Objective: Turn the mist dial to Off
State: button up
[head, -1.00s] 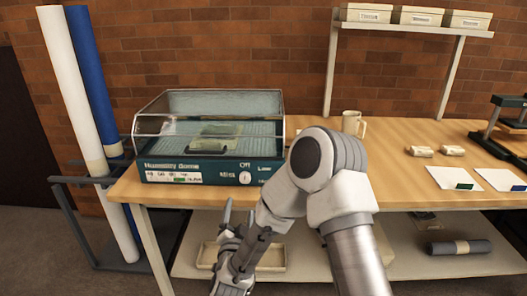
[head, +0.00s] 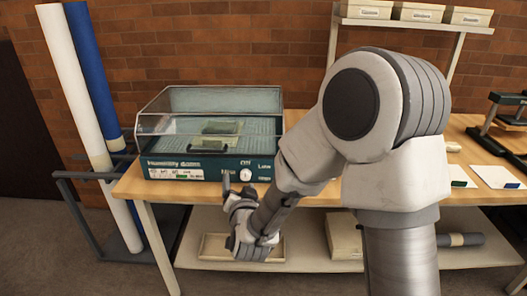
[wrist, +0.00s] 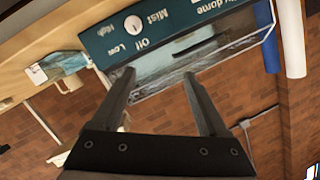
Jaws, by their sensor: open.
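The mist dial (head: 246,174) is a small white round knob on the dark teal front panel of the humidity dome (head: 205,165). "Off" and "Low" are printed near it; its pointer is too small to read. The dial also shows in the wrist view (wrist: 133,25), upside down, with Off, Low, High and Mist lettering around it. My gripper (head: 238,185) is open and empty, in front of and slightly below the panel, close to the dial but apart from it. In the wrist view both fingers (wrist: 159,74) are spread, with the dial beyond and above the left fingertip.
The dome stands at the left of a wooden table (head: 160,192), its clear lid over a green object (head: 221,128). A lower shelf with a shallow tray (head: 215,246) lies below. White and blue rolls (head: 75,90) stand at left.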

jog(key=s+d+r+n+g+p, duration=0.1)
jog(key=s+d+r+g+p, duration=0.1)
jog(key=r, duration=0.4)
jog(key=s+d+r+n+g+p, duration=0.2)
jog(key=s+d+r+p, duration=0.1)
jog(key=r, duration=0.3)
jog(key=shift+s+d, duration=0.2)
jog(key=shift+d, duration=0.45)
jog(key=s+d+r+g+h+p, duration=0.1)
jog(key=s+d+r+g+p, duration=0.1)
jog(key=s, duration=0.5)
jog(key=s+d+r+g+h+p, duration=0.1)
jog(key=s+d+r+g+p, duration=0.1)
jog(key=s+d+r, duration=0.2)
jog(key=s+d+r+n+g+p, duration=0.1)
jog(key=s+d+r+p, duration=0.1)
jog(key=s+d+r, duration=0.2)
jog(key=s+d, duration=0.3)
jog(key=s, duration=0.5)
jog(key=shift+d+g+h, duration=0.35)
jog(key=shift+g+h, duration=0.05)
